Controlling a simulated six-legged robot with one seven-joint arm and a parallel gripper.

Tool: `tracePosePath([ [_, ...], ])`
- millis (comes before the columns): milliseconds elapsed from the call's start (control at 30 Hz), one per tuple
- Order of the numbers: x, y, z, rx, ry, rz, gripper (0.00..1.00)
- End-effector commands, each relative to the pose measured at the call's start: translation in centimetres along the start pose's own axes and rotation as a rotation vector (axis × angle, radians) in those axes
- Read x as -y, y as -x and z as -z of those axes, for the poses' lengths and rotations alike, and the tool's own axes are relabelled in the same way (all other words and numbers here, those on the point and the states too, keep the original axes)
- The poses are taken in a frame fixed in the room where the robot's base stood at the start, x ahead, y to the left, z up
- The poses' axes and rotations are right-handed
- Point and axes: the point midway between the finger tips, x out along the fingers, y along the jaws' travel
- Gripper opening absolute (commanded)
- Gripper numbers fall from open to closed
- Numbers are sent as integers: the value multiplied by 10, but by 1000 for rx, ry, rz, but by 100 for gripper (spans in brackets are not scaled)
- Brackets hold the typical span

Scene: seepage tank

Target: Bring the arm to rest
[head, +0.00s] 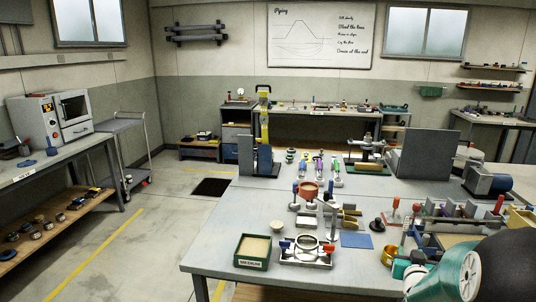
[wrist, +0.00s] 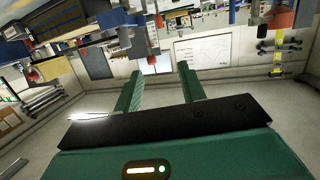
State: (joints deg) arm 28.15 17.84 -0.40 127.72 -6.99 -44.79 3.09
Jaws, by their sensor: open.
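My gripper (wrist: 161,72) shows in the wrist view as two green fingers standing well apart with nothing between them. The wrist view is turned over, with the bench and its items hanging along the top edge. The fingers point toward open room and the far wall and touch nothing that I can see. In the head view part of my arm, white, green and black, fills the bottom right corner, close to the right end of the bench. My fingers cannot be made out there.
A side bench (head: 50,168) stands left, with clear floor between.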

Motion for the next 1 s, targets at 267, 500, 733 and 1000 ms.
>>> tracePosePath([
  [267,75,78,41,243,42,93,40],
  [500,120,172,50,462,92,179,40],
  [733,143,278,41,671,157,270,40],
  [1000,144,369,23,849,227,344,40],
])
